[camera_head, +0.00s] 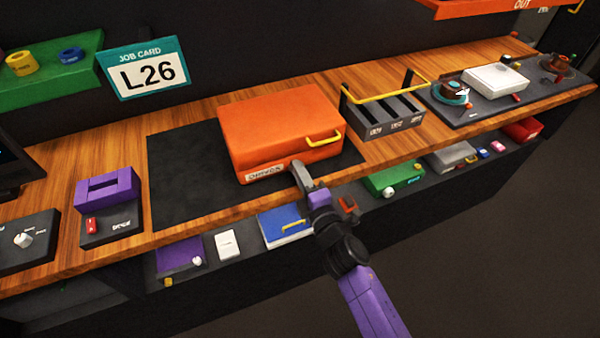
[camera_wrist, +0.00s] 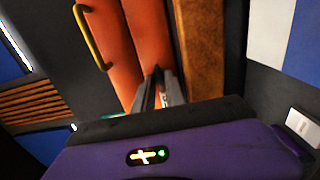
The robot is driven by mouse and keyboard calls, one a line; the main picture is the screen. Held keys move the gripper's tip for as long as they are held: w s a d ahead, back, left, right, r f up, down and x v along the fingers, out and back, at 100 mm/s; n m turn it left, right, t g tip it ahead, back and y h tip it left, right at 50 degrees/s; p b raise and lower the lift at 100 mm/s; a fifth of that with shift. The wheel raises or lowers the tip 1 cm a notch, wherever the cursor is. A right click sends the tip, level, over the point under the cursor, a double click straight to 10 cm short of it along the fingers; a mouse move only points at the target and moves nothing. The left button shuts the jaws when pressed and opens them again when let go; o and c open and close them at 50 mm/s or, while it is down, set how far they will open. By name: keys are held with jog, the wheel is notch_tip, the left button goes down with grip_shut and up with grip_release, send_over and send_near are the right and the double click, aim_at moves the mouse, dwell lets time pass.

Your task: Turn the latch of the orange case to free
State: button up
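The orange case (camera_head: 275,120) lies closed on a dark mat at the middle of the bench, with a yellow handle (camera_head: 324,138) and a white label (camera_head: 265,173) on its front side. In the wrist view the case (camera_wrist: 110,50) fills the upper middle, with the handle (camera_wrist: 90,38) at the left. My gripper (camera_head: 297,168) is at the case's front face, right of the label. Its fingertips (camera_wrist: 157,78) are close together against or just before the orange front; I cannot tell whether they touch it or hold anything. The latch cannot be made out; my gripper may hide it.
A grey divided bin (camera_head: 385,118) with a yellow bar stands right of the case. A purple block (camera_head: 110,190) on a dark base stands left. The dark mat (camera_head: 185,180) is bare left of the case. A lower shelf below the bench edge holds several small cases.

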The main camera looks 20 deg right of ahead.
grip_shut()
jog(key=shift+m, duration=0.3)
jog(key=m, duration=0.3)
jog(key=shift+m, duration=0.3)
jog(key=m, duration=0.4)
jog(key=shift+m, duration=0.3)
jog(key=m, duration=0.5)
jog(key=shift+m, duration=2.2)
jog(key=shift+o, duration=0.3)
grip_release()
